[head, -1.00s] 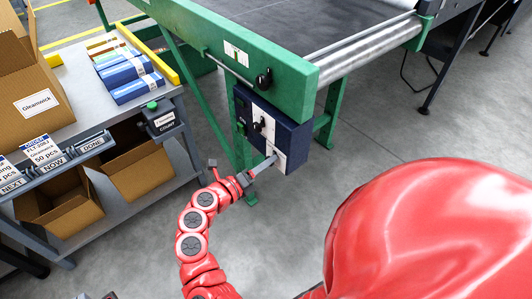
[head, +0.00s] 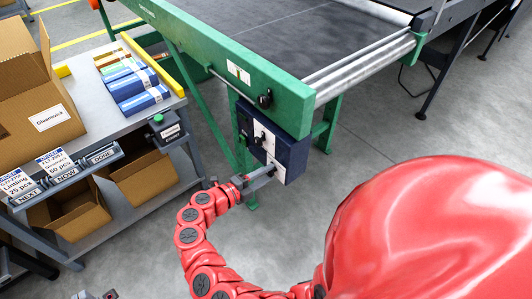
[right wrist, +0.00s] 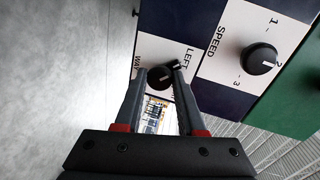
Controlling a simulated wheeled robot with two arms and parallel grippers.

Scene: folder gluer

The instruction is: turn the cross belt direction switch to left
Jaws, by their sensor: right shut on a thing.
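The dark blue control box (head: 291,155) hangs under the green end of the belt frame. In the right wrist view its lower white label (right wrist: 183,63) shows the word LEFT and part of another word. The black direction switch knob (right wrist: 160,77) sits on this label with a pale pointer line. My right gripper (head: 272,170) reaches the box's lower front. In the right wrist view its two fingers (right wrist: 160,79) are shut on the knob, one on each side, and hide part of the label. Small grey parts at the head view's bottom left may be my left gripper (head: 96,295); its jaws are unclear.
The speed knob (right wrist: 258,58) is close beside the switch on its own label. Another black knob (head: 264,98) is on the green frame (head: 215,62) above. A grey cart (head: 104,200) with cartons stands to the left. Bare floor lies below the box.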

